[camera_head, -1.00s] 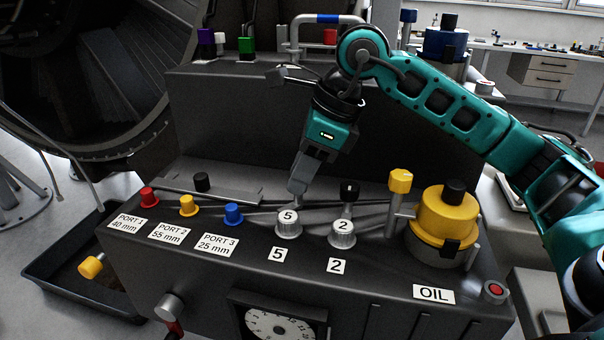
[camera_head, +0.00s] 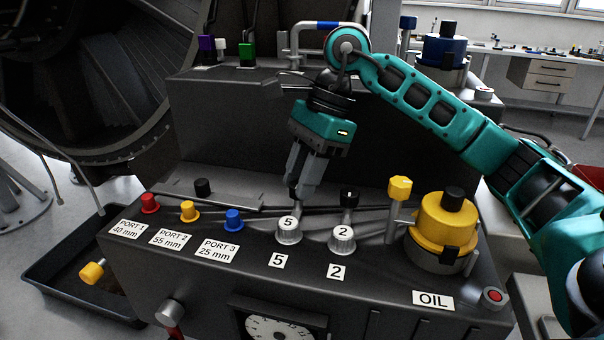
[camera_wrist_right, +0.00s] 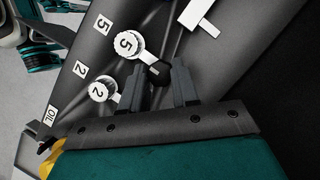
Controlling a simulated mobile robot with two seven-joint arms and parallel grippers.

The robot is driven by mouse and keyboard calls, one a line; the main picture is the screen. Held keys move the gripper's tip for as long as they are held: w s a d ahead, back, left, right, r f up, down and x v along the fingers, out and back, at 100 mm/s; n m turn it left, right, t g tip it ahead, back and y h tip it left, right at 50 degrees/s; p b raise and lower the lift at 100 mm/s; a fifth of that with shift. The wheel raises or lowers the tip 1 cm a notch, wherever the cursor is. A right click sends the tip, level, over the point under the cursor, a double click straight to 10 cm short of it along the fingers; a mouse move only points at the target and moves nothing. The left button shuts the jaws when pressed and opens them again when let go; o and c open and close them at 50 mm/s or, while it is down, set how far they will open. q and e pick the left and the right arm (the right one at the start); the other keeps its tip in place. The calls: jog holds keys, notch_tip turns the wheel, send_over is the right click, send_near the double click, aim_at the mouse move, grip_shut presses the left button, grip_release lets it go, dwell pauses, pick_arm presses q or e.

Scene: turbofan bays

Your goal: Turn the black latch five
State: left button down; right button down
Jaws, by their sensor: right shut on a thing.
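The black latch five has a silver ribbed hub with a white "5" cap (camera_head: 289,227), in the middle of the dark console top. Its short arm leads back to a black knob, which is hidden by my fingers in the head view. In the right wrist view the "5" cap (camera_wrist_right: 128,44) and the black knob (camera_wrist_right: 160,73) both show. My right gripper (camera_head: 297,191) points down behind the cap, its two fingers on either side of the knob, shut on it. My left gripper is not in view.
Close to the right is a similar latch "2" (camera_head: 342,238) with its own black knob (camera_head: 349,193). Farther right stand a yellow-topped post (camera_head: 399,188) and the yellow oil cap (camera_head: 446,216). A blue port plug (camera_head: 233,220) is on the left.

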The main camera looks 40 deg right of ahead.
dwell(0.4)
jog(key=c, duration=0.8)
grip_release()
jog(key=shift+c, duration=0.2)
jog(key=p+v, duration=0.2)
jog(key=v, duration=1.1)
jog(key=shift+a, duration=0.1)
jog(key=shift+f, duration=0.1)
